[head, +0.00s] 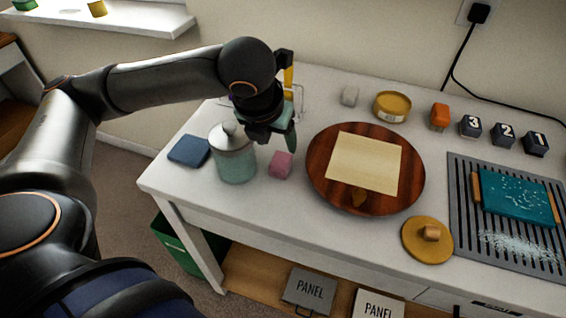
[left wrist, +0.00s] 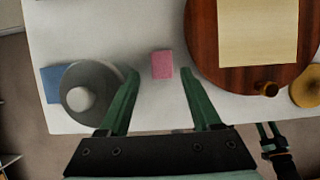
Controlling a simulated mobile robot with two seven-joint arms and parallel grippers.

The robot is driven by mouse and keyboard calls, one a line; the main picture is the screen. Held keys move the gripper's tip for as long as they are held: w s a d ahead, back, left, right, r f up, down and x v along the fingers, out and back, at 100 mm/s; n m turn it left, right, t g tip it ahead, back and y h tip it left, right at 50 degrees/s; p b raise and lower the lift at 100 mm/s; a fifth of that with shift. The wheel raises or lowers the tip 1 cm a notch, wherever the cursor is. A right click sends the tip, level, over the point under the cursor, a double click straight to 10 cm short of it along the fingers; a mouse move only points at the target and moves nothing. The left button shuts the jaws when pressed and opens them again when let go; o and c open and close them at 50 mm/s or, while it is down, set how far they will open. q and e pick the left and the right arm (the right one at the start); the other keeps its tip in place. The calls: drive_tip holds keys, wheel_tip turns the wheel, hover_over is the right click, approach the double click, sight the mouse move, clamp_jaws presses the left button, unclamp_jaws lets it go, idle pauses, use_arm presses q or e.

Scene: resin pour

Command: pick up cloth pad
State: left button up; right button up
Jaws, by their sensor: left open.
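A flat dark-blue square pad (head: 189,151) lies on the white table near its left edge. In the left wrist view the blue pad (left wrist: 53,84) shows partly, hidden by the lidded jar. A small pink block (head: 281,165), which may be a folded cloth or sponge, sits between the jar and the round wooden board. My left gripper (head: 277,138) hangs above the table near the pink block. In the left wrist view its green fingers (left wrist: 159,73) are apart and empty, with the pink block (left wrist: 162,65) ahead between them. My right gripper (left wrist: 268,130) shows only at the lower right there.
The lidded glass jar (head: 234,158) stands just left of the pink block. The wooden board (head: 320,185) bears a pale sheet (head: 365,163). A round yellow lid (head: 427,240), a tin (head: 392,106), numbered dark blocks (head: 503,133) and a slatted tray (head: 466,232) lie to the right.

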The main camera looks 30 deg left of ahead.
sight(280, 160)
use_arm(q)
drive_tip(key=x, duration=0.2)
drive_tip(key=shift+w+f, duration=0.1)
drive_tip(key=shift+f, duration=0.25)
drive_tip(key=shift+w+f, duration=0.1)
drive_tip(key=shift+f, duration=0.1)
drive_tip(key=shift+f+b, duration=0.35)
drive_tip(key=x, duration=0.2)
drive_tip(key=b+x, duration=0.1)
drive_tip(key=shift+f, duration=0.85)
clamp_jaws()
use_arm(e)
drive_tip(key=shift+w+a+f, duration=0.3)
drive_tip(key=shift+w+a, duration=0.25)
drive_tip(key=shift+a, duration=0.15)
